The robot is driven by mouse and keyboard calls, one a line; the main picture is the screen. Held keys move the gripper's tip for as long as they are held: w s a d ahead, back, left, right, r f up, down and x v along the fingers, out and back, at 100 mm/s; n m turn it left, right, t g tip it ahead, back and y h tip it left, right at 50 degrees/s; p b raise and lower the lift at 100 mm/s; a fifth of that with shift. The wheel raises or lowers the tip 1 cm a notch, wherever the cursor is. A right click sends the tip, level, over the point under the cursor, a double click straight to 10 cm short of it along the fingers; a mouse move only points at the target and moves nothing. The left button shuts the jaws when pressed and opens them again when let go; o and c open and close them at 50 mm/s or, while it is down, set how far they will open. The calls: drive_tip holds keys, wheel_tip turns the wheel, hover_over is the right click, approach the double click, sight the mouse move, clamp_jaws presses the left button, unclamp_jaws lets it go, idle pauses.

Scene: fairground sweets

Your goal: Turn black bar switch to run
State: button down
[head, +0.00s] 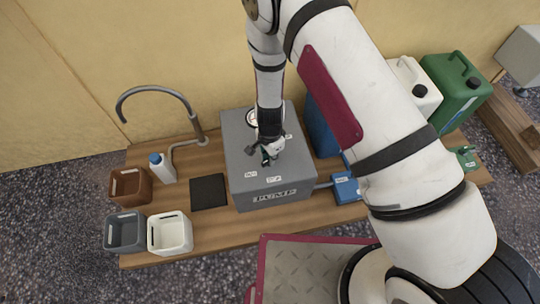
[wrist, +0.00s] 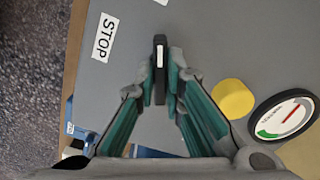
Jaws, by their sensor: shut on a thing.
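The grey pump box (head: 240,155), with a PUMP label on its front, stands on the wooden bench. In the wrist view, the black bar switch (wrist: 160,45) with a white stripe stands on its grey top (wrist: 210,40). The bar runs up and down the picture. My gripper (wrist: 161,88), with teal fingers, is shut on the bar, one finger on each side. A STOP label (wrist: 105,38) lies left of the bar. I cannot make out a run label. In the head view my gripper (head: 267,157) is over the box top and hides the switch.
A yellow round part (wrist: 232,98) and a dial gauge (wrist: 283,117) are right of the fingers in the wrist view. A curved tap (head: 155,90), a white bottle (head: 162,168) and a black mat (head: 208,191) are left of the box. Jerrycans (head: 460,90) stand at right.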

drive_tip(key=shift+m, duration=0.6)
drive_tip(key=c, duration=1.7)
unclamp_jaws()
wheel_tip(320, 180, up, 12)
